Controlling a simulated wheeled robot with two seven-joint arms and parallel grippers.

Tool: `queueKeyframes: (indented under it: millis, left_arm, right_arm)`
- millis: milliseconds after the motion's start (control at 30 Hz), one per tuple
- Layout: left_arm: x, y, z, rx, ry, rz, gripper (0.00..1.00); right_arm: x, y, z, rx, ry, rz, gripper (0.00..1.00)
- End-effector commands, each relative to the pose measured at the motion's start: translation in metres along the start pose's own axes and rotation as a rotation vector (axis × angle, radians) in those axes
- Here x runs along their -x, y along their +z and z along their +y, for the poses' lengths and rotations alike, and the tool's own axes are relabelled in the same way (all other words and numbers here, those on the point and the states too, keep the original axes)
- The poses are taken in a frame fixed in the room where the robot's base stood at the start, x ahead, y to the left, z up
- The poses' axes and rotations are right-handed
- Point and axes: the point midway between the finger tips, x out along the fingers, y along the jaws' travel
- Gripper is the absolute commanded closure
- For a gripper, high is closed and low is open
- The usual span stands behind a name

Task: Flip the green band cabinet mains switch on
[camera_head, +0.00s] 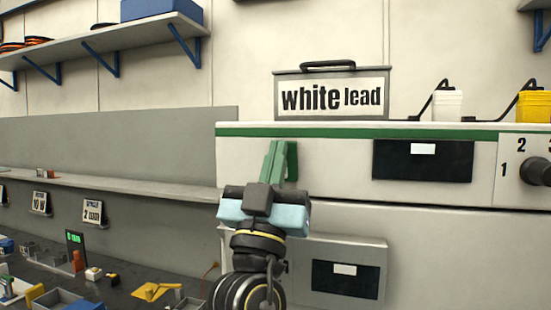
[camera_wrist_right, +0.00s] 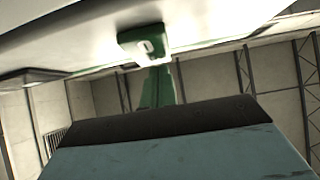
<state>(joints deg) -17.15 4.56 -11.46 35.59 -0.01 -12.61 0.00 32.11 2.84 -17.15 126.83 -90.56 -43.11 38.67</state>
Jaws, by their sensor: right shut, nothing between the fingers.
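The green band cabinet (camera_head: 340,160) is a white cabinet with a green stripe along its top edge. A small dark green part that looks like its mains switch (camera_head: 292,162) shows on the front just below the stripe, partly hidden by my fingers. In the right wrist view the switch (camera_wrist_right: 143,40) is a green block with a pale mark, on the white face. My right gripper (camera_head: 273,160) is shut and empty, its green fingers upright in front of the switch. The fingertips (camera_wrist_right: 156,68) are close to the block; I cannot tell whether they touch. My left gripper is out of view.
A "white lead" case (camera_head: 332,97) and white and yellow containers (camera_head: 448,105) stand on the cabinet top. A dark panel (camera_head: 423,161) and a black knob (camera_head: 535,171) are to the right. A grey lower box (camera_head: 335,265) projects beside my wrist. A cluttered bench is at left.

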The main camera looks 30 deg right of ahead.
Motion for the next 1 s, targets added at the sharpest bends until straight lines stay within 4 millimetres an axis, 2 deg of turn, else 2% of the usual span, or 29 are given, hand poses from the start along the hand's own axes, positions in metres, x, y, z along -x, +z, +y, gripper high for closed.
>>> queueKeyframes:
  millis: [167, 433, 567, 700, 800, 1000]
  left_arm:
    - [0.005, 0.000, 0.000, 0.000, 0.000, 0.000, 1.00]
    - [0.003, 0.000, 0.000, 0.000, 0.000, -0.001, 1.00]
    - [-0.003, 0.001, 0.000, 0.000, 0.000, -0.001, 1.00]
    - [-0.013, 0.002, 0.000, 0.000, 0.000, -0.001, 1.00]
    - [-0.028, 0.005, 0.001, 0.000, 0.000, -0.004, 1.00]
    - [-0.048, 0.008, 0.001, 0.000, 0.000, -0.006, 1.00]
  right_arm:
    - [-0.008, 0.002, 0.001, -0.008, 0.005, -0.081, 1.00]
    - [-0.005, 0.001, 0.000, -0.002, 0.002, -0.070, 1.00]
    - [0.001, -0.009, -0.002, -0.004, 0.003, -0.070, 1.00]
    - [0.014, -0.030, -0.005, -0.007, 0.006, -0.070, 1.00]
    - [0.041, -0.033, -0.005, -0.002, 0.002, -0.072, 1.00]
    - [0.081, -0.045, -0.005, 0.000, 0.003, -0.071, 1.00]
